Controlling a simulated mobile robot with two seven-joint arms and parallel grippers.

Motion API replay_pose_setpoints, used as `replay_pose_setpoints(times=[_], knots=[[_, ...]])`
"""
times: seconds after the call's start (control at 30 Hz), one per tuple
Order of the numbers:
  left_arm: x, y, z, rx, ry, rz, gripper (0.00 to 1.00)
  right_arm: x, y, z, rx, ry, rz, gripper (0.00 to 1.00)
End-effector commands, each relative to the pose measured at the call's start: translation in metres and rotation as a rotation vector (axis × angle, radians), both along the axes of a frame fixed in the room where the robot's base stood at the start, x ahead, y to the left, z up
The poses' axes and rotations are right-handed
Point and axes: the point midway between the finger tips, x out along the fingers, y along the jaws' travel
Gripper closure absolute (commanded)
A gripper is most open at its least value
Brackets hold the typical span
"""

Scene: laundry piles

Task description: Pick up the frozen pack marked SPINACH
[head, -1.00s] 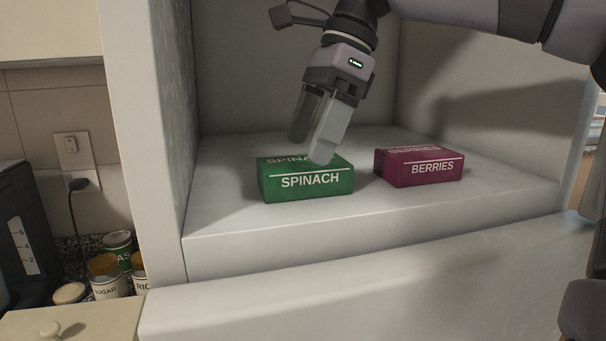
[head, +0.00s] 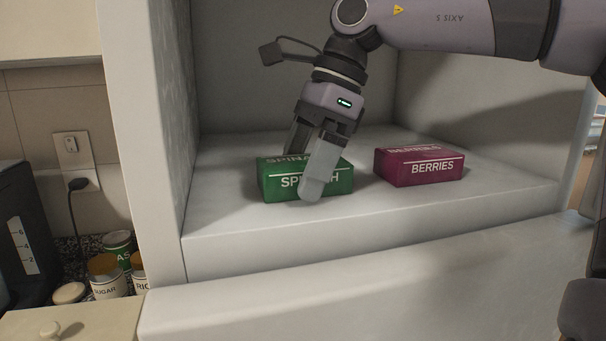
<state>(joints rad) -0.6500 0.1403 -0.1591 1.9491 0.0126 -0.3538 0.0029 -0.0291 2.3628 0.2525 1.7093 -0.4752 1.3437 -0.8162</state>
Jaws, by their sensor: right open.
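The green pack marked SPINACH (head: 278,183) lies flat on the white compartment floor, left of the berries pack. My right gripper (head: 300,172) comes down over it from above, tilted. One light finger is in front of the pack's front face and covers part of the lettering. The other finger is behind the near finger and its tip is hidden behind the pack. The jaws are open, spanning the pack from front to back. I cannot tell whether the fingers touch it. My left gripper is not in view.
A dark red pack marked BERRIES (head: 419,168) lies to the right with a gap between. White compartment walls (head: 167,130) stand left, right and behind. A raised front ledge (head: 380,280) runs below. Several jars (head: 108,276) stand outside at lower left.

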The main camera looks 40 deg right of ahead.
Motion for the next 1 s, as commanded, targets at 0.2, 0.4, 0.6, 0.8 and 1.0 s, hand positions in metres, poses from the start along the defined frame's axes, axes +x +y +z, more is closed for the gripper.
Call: replay_pose_setpoints(times=[0.2, 0.4, 0.6, 0.8, 1.0], knots=[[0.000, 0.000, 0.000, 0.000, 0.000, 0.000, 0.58, 0.000, 0.000, -0.002, 0.000, 0.001, 0.000, 0.00], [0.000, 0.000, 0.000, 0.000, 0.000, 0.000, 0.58, 0.000, 0.000, -0.002, 0.001, 0.000, 0.000, 0.13], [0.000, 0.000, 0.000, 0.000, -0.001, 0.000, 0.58, 0.000, 0.000, -0.001, 0.001, -0.002, 0.001, 0.64], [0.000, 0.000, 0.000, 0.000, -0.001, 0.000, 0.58, 0.000, 0.000, 0.000, 0.001, -0.002, 0.001, 0.64], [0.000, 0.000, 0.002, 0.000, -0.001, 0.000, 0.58, 0.001, 0.000, 0.020, 0.001, -0.006, -0.001, 0.64]])
